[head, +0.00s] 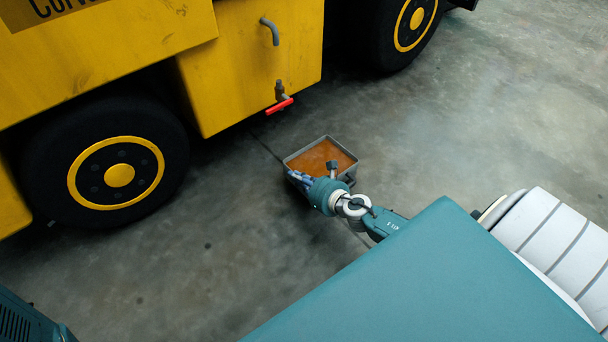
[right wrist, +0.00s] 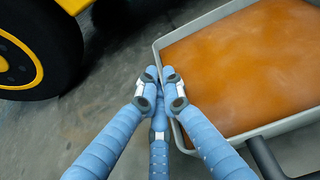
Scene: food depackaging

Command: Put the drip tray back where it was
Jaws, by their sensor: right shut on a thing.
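The drip tray (head: 304,149) is a grey rectangular pan with orange-brown content or coating inside. It is in the middle of the head view, in front of the yellow vehicle and a little right of and below its red-handled tap. It fills the upper right of the right wrist view (right wrist: 192,25). My right gripper (head: 298,178) is at the tray's near left side. Its blue fingers (right wrist: 165,88) are closed on the tray's rim at the left wall. I cannot tell whether the tray rests on the floor or is slightly raised. My left gripper is out of view.
The yellow vehicle (head: 245,70) stands behind, with black wheels (head: 118,175) and a red-handled tap (head: 280,105) low on its side. A dark bar or handle (right wrist: 265,158) is beside the tray's near wall. The concrete floor (head: 480,110) to the right is clear.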

